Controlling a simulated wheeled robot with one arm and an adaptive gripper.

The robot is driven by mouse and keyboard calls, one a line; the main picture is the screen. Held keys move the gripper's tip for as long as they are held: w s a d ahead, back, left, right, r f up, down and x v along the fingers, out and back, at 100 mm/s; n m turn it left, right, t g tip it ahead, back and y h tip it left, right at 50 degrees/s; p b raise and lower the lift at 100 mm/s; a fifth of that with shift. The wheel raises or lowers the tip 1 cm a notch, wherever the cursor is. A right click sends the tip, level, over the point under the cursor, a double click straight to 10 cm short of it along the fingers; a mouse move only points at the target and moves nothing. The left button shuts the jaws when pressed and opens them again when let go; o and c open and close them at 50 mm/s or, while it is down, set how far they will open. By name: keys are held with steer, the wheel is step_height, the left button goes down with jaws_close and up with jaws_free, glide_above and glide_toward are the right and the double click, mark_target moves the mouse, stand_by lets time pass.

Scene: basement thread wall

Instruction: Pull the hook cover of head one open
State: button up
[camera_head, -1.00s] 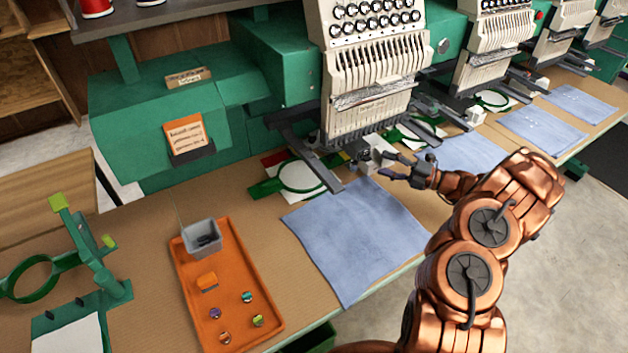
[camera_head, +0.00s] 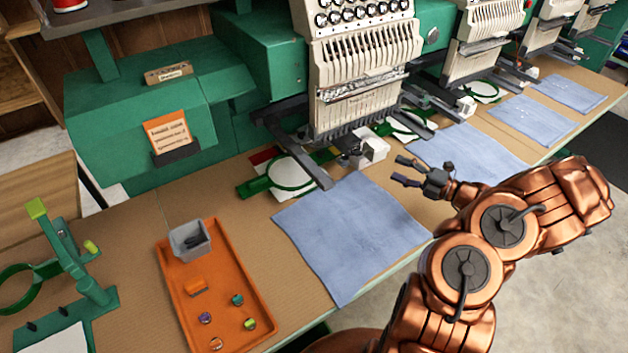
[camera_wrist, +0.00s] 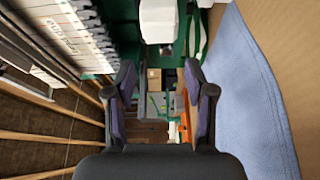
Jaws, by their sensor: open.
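Head one (camera_head: 360,75) is the nearest cream needle head, on the green machine. Below its needles, at the right, a small white block (camera_head: 372,150) with dark metal parts (camera_head: 350,159) sits at the table's back; it looks like the hook cover area, but I cannot tell whether the cover is open. My gripper (camera_head: 401,170) is open and empty, a short way right of the white block and apart from it. In the wrist view, its two fingers (camera_wrist: 160,85) are spread with nothing between them, and a white block (camera_wrist: 158,22) shows beyond them at the top.
A blue cloth (camera_head: 350,235) lies in front of head one, with a green hoop (camera_head: 290,175) behind it. An orange tray (camera_head: 182,290) with a grey bin (camera_head: 190,240) stands left. More heads (camera_head: 485,45) and cloths (camera_head: 470,150) line the right. Dark bars (camera_head: 290,150) jut out below head one.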

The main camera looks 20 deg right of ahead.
steer(key=s+a+r+n+g+y, duration=0.1)
steer(key=a+r+n+g, duration=0.3)
steer(key=a+n, duration=0.3)
steer(key=s+a+r+n+g+y, duration=0.1)
steer(key=s+a+r+n+g, duration=0.1)
steer(key=a+n, duration=0.5)
steer(key=s+a+r+n+g+y, duration=0.1)
steer(key=a+r+n+g, duration=0.4)
steer(key=a, duration=0.8)
steer(key=shift+s+a+r+n+g, duration=0.25)
steer(key=shift+s+r+n+g, duration=0.1)
steer(key=shift+s+n+g, duration=0.45)
steer(key=shift+w, duration=0.1)
